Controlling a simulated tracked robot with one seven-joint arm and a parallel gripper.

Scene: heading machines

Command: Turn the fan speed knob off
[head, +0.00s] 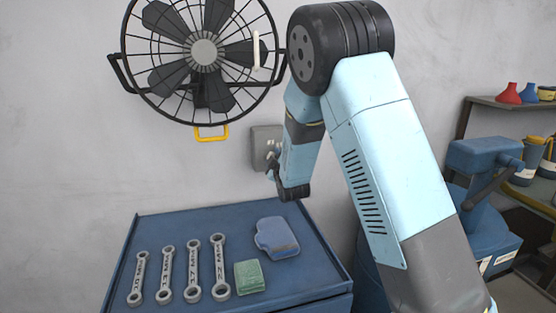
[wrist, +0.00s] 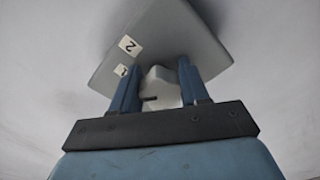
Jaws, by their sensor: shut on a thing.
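The fan speed knob (wrist: 160,88) is a pale knob on a grey control box (wrist: 172,38) in the wrist view. Labels reading 1 and 2 show on the box's face to the left of the knob. My gripper (wrist: 157,77) is shut on the knob, one blue finger on each side. In the head view, the control box (head: 262,137) is on the wall below and right of the fan (head: 203,52). My gripper (head: 271,165) is at the box there, and the knob is hidden behind it.
A blue cabinet top (head: 190,222) lies below, with several wrenches (head: 193,268), a green block (head: 249,277) and a blue cloth-like item (head: 277,238). A yellow handle (head: 212,134) hangs under the fan. A blue vise (head: 485,155) and shelf (head: 490,103) stand at right.

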